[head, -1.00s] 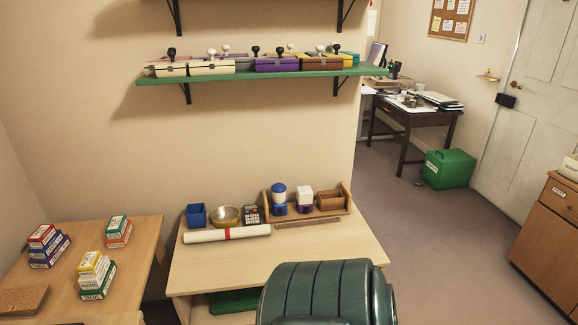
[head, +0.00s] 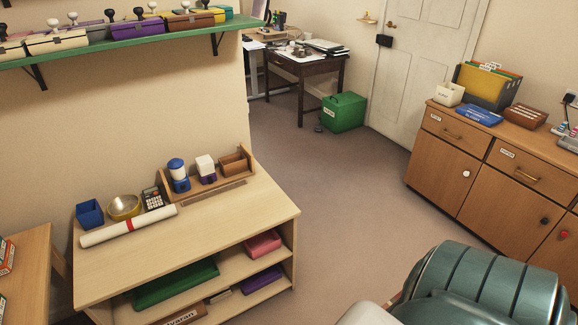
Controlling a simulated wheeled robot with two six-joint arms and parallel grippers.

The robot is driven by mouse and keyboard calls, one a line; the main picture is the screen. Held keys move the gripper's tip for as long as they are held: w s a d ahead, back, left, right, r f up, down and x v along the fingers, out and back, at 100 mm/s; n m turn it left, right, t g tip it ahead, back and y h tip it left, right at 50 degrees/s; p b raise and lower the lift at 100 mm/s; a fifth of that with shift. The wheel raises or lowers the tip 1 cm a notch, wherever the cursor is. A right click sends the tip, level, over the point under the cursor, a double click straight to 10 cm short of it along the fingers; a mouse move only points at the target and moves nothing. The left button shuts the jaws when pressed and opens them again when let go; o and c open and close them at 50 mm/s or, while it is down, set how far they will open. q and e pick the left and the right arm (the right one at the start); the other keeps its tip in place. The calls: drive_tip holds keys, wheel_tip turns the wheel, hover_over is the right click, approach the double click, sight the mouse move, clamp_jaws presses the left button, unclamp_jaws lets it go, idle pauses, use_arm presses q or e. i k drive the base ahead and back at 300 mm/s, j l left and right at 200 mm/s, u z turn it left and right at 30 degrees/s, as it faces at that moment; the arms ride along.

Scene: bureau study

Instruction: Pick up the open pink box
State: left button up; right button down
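A pink box-like thing (head: 262,243) sits at the right end of the upper shelf under the light wooden desk (head: 225,225). It is small in view, and I cannot tell whether it is open. Neither of my grippers shows in the head view.
A green padded chair (head: 490,285) stands at the lower right. Below the desktop lie a green flat thing (head: 175,282) and a purple one (head: 262,280). Wooden cabinets (head: 490,165) line the right. Grey floor (head: 345,200) between desk and cabinets is clear.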

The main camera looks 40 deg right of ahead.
sight(258, 246)
drive_tip(key=z, duration=1.2)
drive_tip(key=i+l, duration=0.1)
